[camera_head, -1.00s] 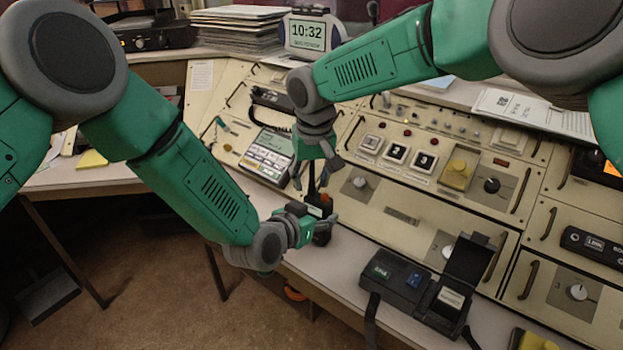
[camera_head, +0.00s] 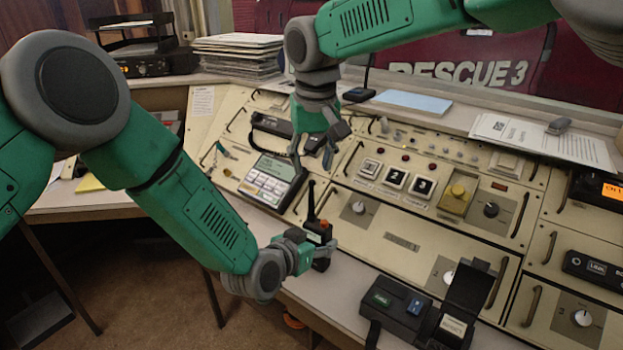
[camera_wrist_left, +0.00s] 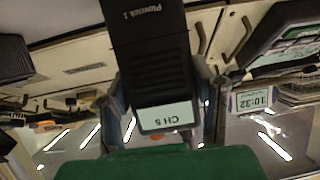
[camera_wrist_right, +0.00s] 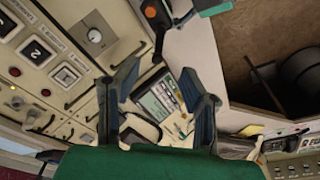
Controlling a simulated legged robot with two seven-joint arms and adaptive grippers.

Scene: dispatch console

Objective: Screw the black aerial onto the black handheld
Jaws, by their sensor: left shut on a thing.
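The black handheld (camera_head: 320,236) is upright in my left gripper (camera_head: 324,248), which is shut around its body at the console's front edge. In the left wrist view the handheld (camera_wrist_left: 155,60) fills the space between the fingers, its "CH 5" label showing. The black aerial (camera_head: 311,203) stands upright on the handheld's top, beside an orange-red knob. It also shows in the right wrist view (camera_wrist_right: 158,46). Whether its thread is fully seated cannot be told. My right gripper (camera_head: 312,158) is open and empty above the aerial, apart from it.
A keypad terminal (camera_head: 272,178) lies behind and left of the handheld. A black box with an open lid (camera_head: 398,305) stands on the ledge at the right. Console knobs and numbered buttons (camera_head: 395,179) are behind. The ledge between handheld and box is clear.

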